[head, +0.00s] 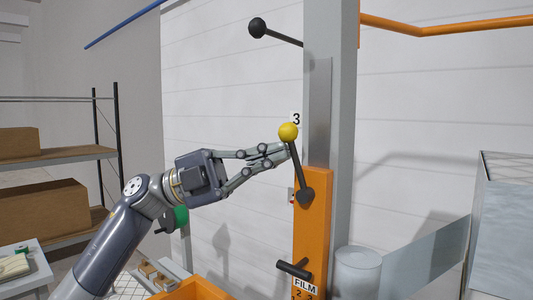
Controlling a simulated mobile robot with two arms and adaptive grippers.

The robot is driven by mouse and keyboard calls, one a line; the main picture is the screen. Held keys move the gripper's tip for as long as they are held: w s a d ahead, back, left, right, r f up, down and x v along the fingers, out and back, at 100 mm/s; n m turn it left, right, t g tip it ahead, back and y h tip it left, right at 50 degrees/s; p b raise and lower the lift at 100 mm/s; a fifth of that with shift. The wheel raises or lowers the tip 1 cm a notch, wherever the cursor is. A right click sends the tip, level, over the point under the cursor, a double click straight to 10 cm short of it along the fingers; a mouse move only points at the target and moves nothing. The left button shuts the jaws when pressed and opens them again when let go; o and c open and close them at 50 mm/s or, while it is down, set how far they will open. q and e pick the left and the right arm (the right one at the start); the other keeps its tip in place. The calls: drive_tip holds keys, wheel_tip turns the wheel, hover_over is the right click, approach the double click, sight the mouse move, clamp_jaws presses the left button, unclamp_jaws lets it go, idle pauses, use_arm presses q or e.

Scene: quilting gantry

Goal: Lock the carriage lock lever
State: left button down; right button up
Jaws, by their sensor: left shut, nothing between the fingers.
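A dark lever (297,170) with a yellow ball knob (289,132) is mounted on the orange upright (314,222). It stands nearly upright, leaning slightly left from its round pivot near the top of the orange part. No label naming it as the carriage lock lever is legible. My left gripper (285,153) comes in from the left, shut and empty. Its fingertips are just below the knob, at the left side of the lever's shaft; I cannot tell whether they touch it. My right gripper is out of view.
A black-knobbed rod (257,28) sticks out left from the grey column (342,130) above. A short dark handle (293,269) sits lower on the orange upright, above a FILM label (305,284). A shelf with boxes (40,210) stands at left. A grey cylinder (358,272) is at right.

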sight(295, 152)
use_arm(q)
drive_tip(key=shift+s+d+r, duration=0.25)
drive_tip(key=shift+s+d, duration=0.45)
drive_tip(key=shift+d, duration=0.2)
drive_tip(key=shift+s+d+r, duration=0.2)
drive_tip(key=shift+s+d, duration=0.45)
drive_tip(key=shift+d, duration=0.2)
drive_tip(key=shift+s+d+f, duration=0.15)
drive_tip(key=shift+s+d, duration=0.25)
drive_tip(key=shift+d, duration=0.2)
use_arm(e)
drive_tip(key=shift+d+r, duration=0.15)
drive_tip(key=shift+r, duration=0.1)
